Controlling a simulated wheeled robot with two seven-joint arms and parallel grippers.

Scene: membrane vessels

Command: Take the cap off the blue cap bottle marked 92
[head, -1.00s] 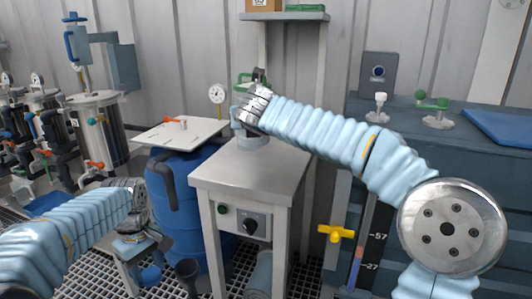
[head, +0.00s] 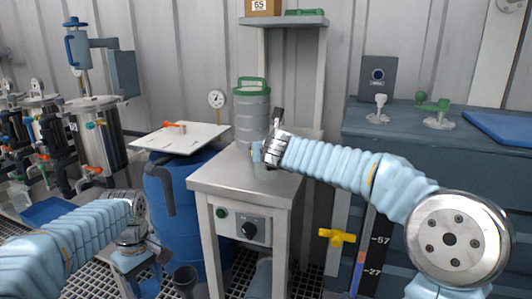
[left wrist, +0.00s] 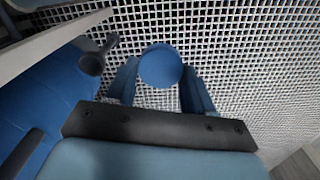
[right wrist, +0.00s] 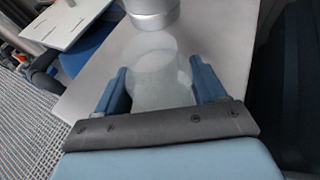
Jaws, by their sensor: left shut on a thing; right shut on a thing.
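My left gripper (left wrist: 158,88) is shut on a round blue thing (left wrist: 160,66), which looks like a bottle cap seen from above. It is over the floor grating, low at the left in the head view; whether anything hangs under it is hidden. My right gripper (right wrist: 163,88) is shut on a pale translucent vessel (right wrist: 160,75), perhaps the bottle, with no blue cap visible on it. In the head view the right gripper (head: 266,155) is over the steel cabinet top. I cannot read a number on either thing.
A grey canister with a green handle (head: 251,110) stands on the steel cabinet (head: 215,178), behind my right gripper. A blue drum (head: 180,205) with a white board (head: 165,137) above it is to the left. A dark bench (head: 420,150) is at the right.

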